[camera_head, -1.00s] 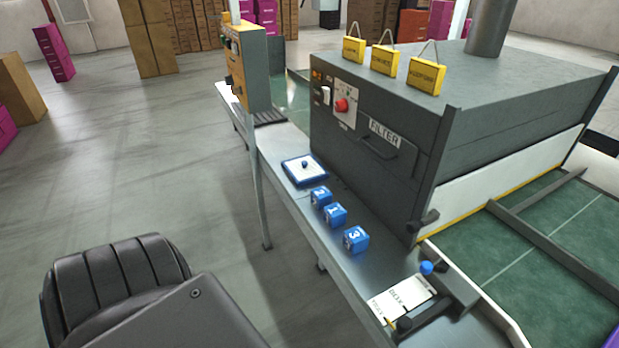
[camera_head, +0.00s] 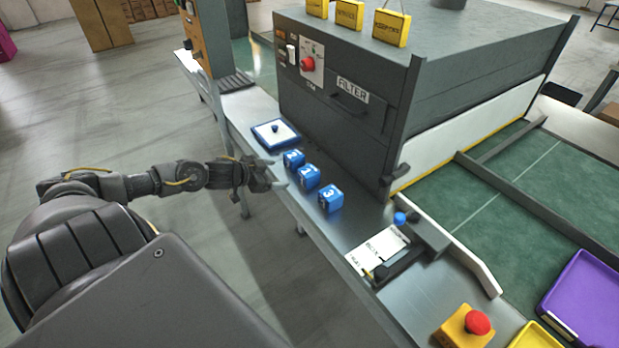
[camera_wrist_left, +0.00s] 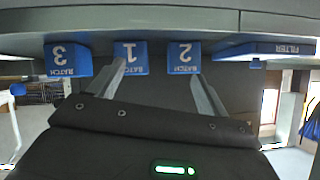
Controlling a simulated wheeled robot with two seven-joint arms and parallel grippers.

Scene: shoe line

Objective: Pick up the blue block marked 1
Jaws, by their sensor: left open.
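The blue block marked 1 (camera_head: 309,176) stands on the metal ledge between the blue block marked 2 (camera_head: 293,158) and the blue block marked 3 (camera_head: 330,199). My left gripper (camera_head: 277,173) is open and empty, at the ledge's outer edge, just left of the blocks. In the left wrist view the picture is upside down, and block 1 (camera_wrist_left: 138,56) lies ahead, partly covered by one finger. Block 2 (camera_wrist_left: 184,57) is ahead of the other finger, and block 3 (camera_wrist_left: 68,60) is to the left. The fingers appear apart from the blocks. My right gripper is out of view.
A blue-and-white tray (camera_head: 262,136) lies behind the blocks. The grey filter machine (camera_head: 345,120) rises close to their right. A white card (camera_head: 378,250) and a black lever sit nearer. A red button on a yellow box (camera_head: 465,328) stands at the front.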

